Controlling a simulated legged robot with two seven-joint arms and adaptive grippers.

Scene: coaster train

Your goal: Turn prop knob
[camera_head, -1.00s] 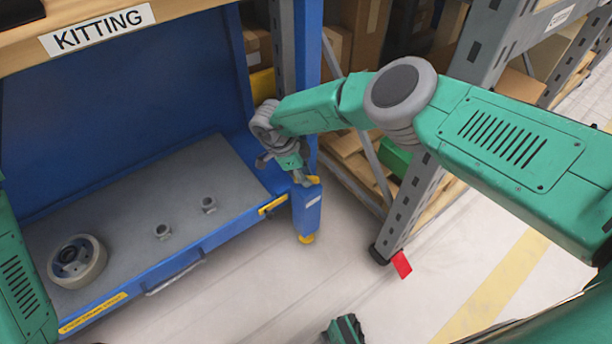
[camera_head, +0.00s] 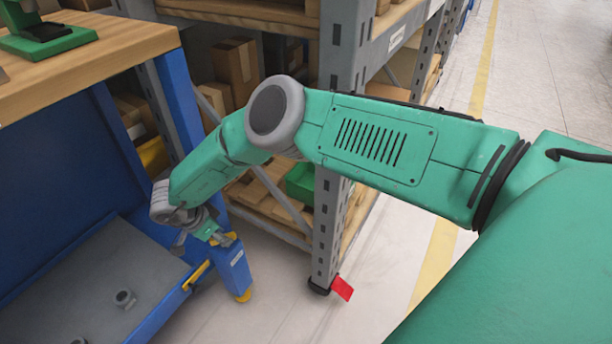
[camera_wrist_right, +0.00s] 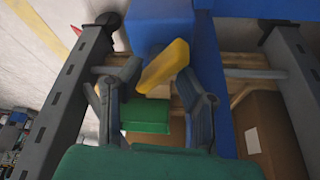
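A yellow piece (camera_wrist_right: 164,66), which may be the prop knob, sits on the blue bench post. In the right wrist view it lies tilted between the two fingertips of my right gripper (camera_wrist_right: 158,76). The fingers stand apart on either side of it; I cannot tell whether they touch it. In the head view my right gripper (camera_head: 215,234) is at the upper part of the short blue post (camera_head: 235,272), beside the bench's corner, and partly covers the yellow piece. My left gripper is not in view.
A grey shelf rack (camera_head: 331,225) with cardboard boxes stands behind my right arm, with a red tag (camera_head: 342,288) at its foot. The floor at the front is clear.

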